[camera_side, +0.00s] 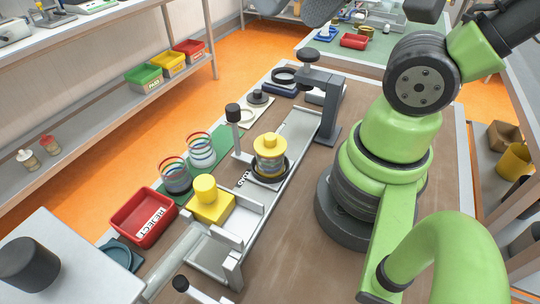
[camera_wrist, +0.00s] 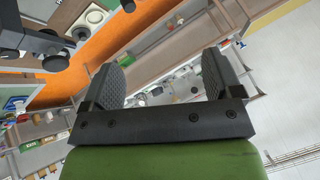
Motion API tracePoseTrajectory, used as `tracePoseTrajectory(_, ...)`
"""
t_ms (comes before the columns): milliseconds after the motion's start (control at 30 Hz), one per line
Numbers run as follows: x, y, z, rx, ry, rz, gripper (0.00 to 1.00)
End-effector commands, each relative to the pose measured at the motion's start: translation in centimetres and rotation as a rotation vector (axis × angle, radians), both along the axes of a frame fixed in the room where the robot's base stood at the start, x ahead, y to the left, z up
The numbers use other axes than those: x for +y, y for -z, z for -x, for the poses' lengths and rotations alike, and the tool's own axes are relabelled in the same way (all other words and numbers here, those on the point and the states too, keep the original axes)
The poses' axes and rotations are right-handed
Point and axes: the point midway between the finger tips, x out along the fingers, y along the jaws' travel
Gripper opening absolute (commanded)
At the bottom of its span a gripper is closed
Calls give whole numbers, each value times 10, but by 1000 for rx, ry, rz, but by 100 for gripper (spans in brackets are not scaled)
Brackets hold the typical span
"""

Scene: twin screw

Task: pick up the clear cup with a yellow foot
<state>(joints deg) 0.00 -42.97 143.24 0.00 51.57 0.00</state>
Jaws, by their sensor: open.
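A clear, ringed cylinder with a yellow stepped top (camera_side: 269,146) stands upright in a dark ring on the metal rail in the side view. It may be the cup with the yellow foot turned over, but I cannot be sure. Two clear cups with red rims, a nearer one (camera_side: 175,177) and a farther one (camera_side: 201,150), stand at the green mat left of the rail; their feet are hard to make out. My gripper (camera_wrist: 164,75) is open in the wrist view, with nothing between its dark, ridged pads. It points away from the cups, towards distant furniture.
A yellow block with a knob (camera_side: 210,205) sits at the rail's near end, beside a red REJECT tray (camera_side: 143,218). A dark post (camera_side: 233,115) and a grey gantry (camera_side: 328,100) stand near the rail. Brown tabletop right of the rail is mostly bare.

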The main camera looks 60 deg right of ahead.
Motion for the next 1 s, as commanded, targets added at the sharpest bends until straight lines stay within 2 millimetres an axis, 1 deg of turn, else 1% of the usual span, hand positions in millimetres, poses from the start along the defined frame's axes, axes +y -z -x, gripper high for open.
tracePoseTrajectory(167, 0, 2, -2, 10, 2, 2, 85)
tracePoseTrajectory(267, -3, 10, -9, 57, 11, 13, 85)
tracePoseTrajectory(333, -5, 21, -18, 114, 24, 25, 85)
tracePoseTrajectory(467, -12, 53, -37, 253, 45, 61, 85)
tracePoseTrajectory(600, -19, 94, -50, 399, 59, 101, 85)
tracePoseTrajectory(700, -22, 122, -53, 491, 61, 124, 85)
tracePoseTrajectory(800, -24, 145, -53, 562, 60, 140, 85)
tracePoseTrajectory(900, -25, 161, -52, 606, 56, 150, 85)
tracePoseTrajectory(1000, -26, 169, -51, 629, 55, 155, 85)
